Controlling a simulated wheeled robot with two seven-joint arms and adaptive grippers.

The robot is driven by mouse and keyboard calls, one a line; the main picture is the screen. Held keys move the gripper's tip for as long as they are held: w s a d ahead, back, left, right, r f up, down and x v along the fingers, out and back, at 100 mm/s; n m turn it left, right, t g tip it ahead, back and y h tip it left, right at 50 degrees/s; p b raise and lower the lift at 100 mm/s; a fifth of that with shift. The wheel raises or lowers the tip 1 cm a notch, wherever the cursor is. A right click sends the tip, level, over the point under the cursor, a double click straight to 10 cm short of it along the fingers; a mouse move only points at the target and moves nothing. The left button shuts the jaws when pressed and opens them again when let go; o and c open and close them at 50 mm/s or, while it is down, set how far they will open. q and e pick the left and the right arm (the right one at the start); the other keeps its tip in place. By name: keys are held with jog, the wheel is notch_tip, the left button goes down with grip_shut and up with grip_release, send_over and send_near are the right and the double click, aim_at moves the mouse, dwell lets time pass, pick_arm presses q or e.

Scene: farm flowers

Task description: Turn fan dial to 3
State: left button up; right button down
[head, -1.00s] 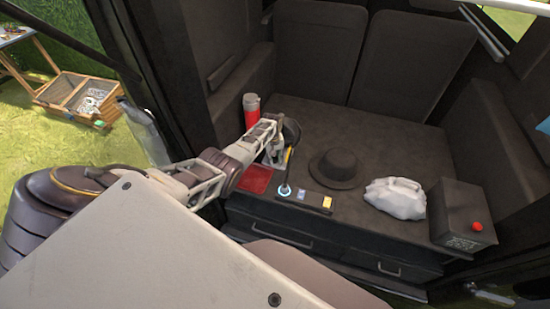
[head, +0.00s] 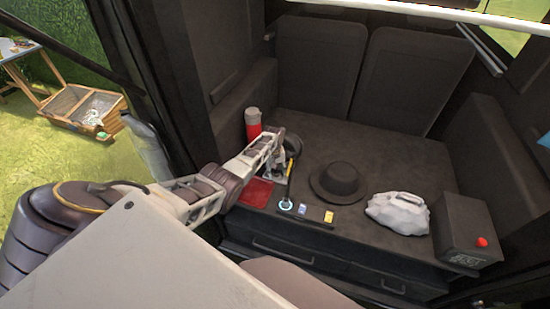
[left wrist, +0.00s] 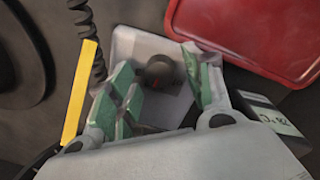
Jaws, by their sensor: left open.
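A dark round dial (left wrist: 160,74) sits on a pale, square-cornered base (left wrist: 130,48) in the left wrist view. My left gripper (left wrist: 158,90) is open, with green-padded fingers on either side of the dial; I cannot tell whether they touch it. In the head view my left gripper (head: 277,165) is over the left part of the dark bench and hides the dial. A dark round part (head: 294,145), likely the fan's head, shows just behind it, and a dark disc (left wrist: 22,55) is at the left of the wrist view. The dial's setting is not readable. My right gripper is not seen.
A red bottle (head: 253,122) stands behind the gripper. A red tray (head: 256,192) lies just in front. Right of it are a black hat (head: 337,181), a white bag (head: 398,212) and a dark box with a red button (head: 461,232). The bench's back right is clear.

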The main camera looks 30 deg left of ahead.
aim_at(275, 172)
pick_arm(q)
notch_tip(275, 172, up, 11)
jog(key=shift+s+a+r, duration=0.2)
jog(key=shift+s+a, duration=0.05)
jog(key=shift+s, duration=0.05)
dwell(0.9)
jog(key=shift+r, duration=0.1)
jog(key=shift+r, duration=0.1)
